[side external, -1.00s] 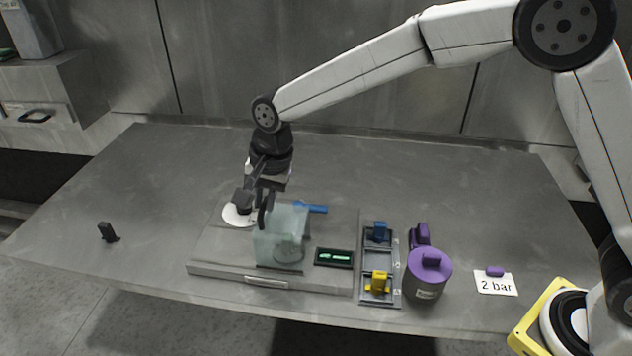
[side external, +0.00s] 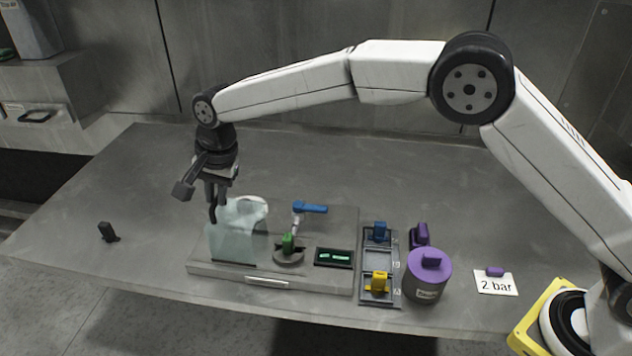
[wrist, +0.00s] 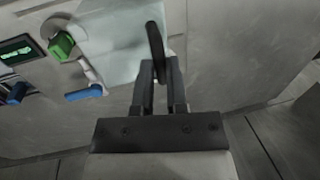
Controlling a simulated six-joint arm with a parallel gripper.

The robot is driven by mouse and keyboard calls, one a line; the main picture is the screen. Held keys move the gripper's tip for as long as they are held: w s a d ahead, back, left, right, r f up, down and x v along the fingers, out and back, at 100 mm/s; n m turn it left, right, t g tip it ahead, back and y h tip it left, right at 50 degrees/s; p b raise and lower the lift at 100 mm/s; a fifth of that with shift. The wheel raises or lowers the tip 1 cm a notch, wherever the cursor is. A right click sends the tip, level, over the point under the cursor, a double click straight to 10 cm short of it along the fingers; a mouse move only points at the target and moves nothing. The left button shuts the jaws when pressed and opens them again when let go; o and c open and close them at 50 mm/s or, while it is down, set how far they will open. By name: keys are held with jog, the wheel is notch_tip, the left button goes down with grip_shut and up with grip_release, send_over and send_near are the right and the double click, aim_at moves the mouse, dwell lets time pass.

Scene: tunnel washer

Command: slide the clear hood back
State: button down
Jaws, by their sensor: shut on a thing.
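The clear hood (side external: 232,240), a pale see-through box, stands at the left end of the grey base plate (side external: 215,270). It also fills the upper middle of the wrist view (wrist: 115,35). My gripper (side external: 216,200) is shut on the hood's dark handle (wrist: 155,45) at its upper left. A round seat with a green piece (side external: 289,243) stands uncovered to the right of the hood; the green piece also shows in the wrist view (wrist: 62,45). A white round part (side external: 252,208) lies partly behind the hood.
On the plate are a blue-handled lever (side external: 310,208) and a small lit display (side external: 333,257). To the right stand a tray (side external: 380,290) with blue and yellow pieces, a purple-lidded pot (side external: 428,275) and a "2 bar" card (side external: 497,285). A black piece (side external: 108,232) stands far left.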

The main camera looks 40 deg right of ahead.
jog(key=shift+w+a+r, duration=0.2)
jog(key=shift+w+a, duration=1.15)
jog(key=shift+w, duration=0.15)
jog(key=c, duration=0.6)
grip_release()
jog(key=shift+c, duration=0.2)
jog(key=shift+f, duration=0.15)
jog(key=shift+s, duration=0.1)
notch_tip(320, 180, up, 8)
jog(key=s+d, duration=0.1)
jog(key=shift+d+f, duration=0.1)
jog(key=shift+f, duration=0.05)
